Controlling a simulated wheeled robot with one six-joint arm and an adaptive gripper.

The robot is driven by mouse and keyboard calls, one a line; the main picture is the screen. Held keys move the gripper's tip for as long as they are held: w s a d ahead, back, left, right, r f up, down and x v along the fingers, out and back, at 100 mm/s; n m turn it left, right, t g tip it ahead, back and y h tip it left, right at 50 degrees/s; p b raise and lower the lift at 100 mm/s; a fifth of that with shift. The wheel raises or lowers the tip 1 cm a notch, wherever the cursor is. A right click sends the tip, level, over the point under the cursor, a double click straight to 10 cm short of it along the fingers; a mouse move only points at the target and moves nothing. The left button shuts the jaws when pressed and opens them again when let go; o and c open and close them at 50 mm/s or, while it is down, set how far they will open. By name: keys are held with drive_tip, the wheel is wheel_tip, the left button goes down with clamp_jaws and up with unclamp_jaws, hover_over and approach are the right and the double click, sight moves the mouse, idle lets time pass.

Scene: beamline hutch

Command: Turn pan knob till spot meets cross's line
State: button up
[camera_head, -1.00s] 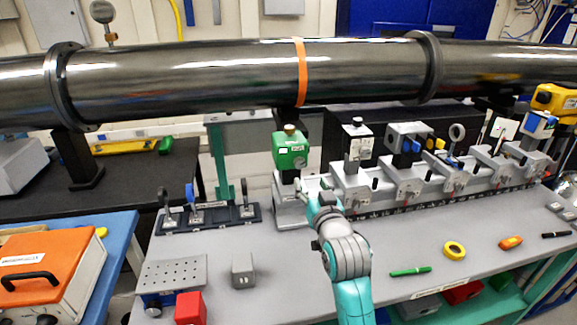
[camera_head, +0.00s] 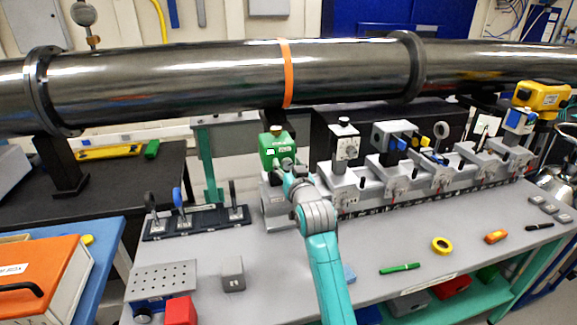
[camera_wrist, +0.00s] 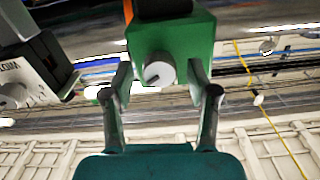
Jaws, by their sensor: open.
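A green housing (camera_head: 275,153) stands on the near-left end of the grey rail, under the big pipe. In the wrist view it (camera_wrist: 178,42) fills the top middle, with a round grey knob (camera_wrist: 159,73) on its face with a dark slot mark. My gripper (camera_wrist: 158,78) is open, with one finger on each side of the knob and gaps between. In the head view my gripper (camera_head: 290,172) is at the front of the green housing and partly covers it. A small pale card (camera_head: 484,128) stands at the rail's far right; no spot or cross can be made out.
The large dark pipe (camera_head: 200,85) runs across above the bench. Several grey rail mounts (camera_head: 390,178) stand right of the housing. Small optics on a black base (camera_head: 195,222) stand left. A red block (camera_head: 180,311) and grey block (camera_head: 232,274) lie in front; a green pen (camera_head: 400,269) lies right.

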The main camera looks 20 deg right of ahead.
clamp_jaws()
drive_tip(key=shift+n, duration=1.9)
unclamp_jaws()
drive_tip(key=s, duration=1.2)
